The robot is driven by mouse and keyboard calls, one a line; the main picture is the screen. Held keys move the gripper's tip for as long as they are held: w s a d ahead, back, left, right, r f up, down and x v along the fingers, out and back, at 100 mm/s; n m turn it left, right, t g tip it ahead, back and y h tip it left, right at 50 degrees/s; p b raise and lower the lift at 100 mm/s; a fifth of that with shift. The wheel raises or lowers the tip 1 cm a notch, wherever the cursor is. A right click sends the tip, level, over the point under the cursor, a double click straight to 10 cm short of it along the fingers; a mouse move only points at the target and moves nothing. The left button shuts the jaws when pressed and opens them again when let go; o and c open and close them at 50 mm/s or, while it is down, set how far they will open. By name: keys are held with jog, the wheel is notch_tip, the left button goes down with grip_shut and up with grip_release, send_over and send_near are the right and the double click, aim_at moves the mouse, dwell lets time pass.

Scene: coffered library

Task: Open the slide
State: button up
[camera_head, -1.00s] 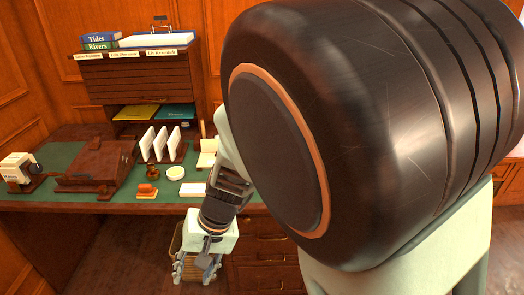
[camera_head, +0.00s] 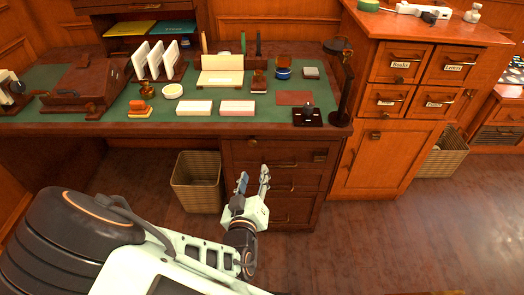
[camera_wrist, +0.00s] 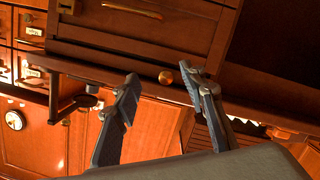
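The slide (camera_wrist: 100,62) appears in the wrist view as a thin wooden front strip under the desk top, with a small round brass knob (camera_wrist: 166,77). That view looks upside down. The knob also shows in the head view (camera_head: 252,141), above the top drawer. The slide looks flush with the desk front. My gripper (camera_head: 254,176) is open and empty in front of the drawers, lower than the knob in the picture. In the wrist view, the knob appears between the spread fingertips (camera_wrist: 160,76), apart from them.
The desk top (camera_head: 330,95) holds stamps, paper blocks, card holders and a case. The desk drawers (camera_head: 290,180) have handles close to my fingers. A waste basket (camera_head: 198,182) stands left of them. A labelled cabinet (camera_head: 385,150) stands right. The floor (camera_head: 390,240) in front is clear.

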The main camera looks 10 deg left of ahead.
aim_at(252, 144)
jog(key=w+a+b, duration=0.1)
jog(key=w, duration=0.2)
jog(key=w+a+r+n+t+y, duration=0.1)
jog(key=w, duration=0.2)
jog(key=w+a+n+t+b, duration=0.1)
jog(key=w, duration=0.2)
jog(key=shift+w+a+r+y+b, duration=0.1)
jog(key=shift+w+r+y+b, duration=0.2)
jog(key=shift+w+r+y, duration=0.1)
jog(key=shift+s, duration=0.1)
grip_shut()
jog(key=shift+f, duration=0.1)
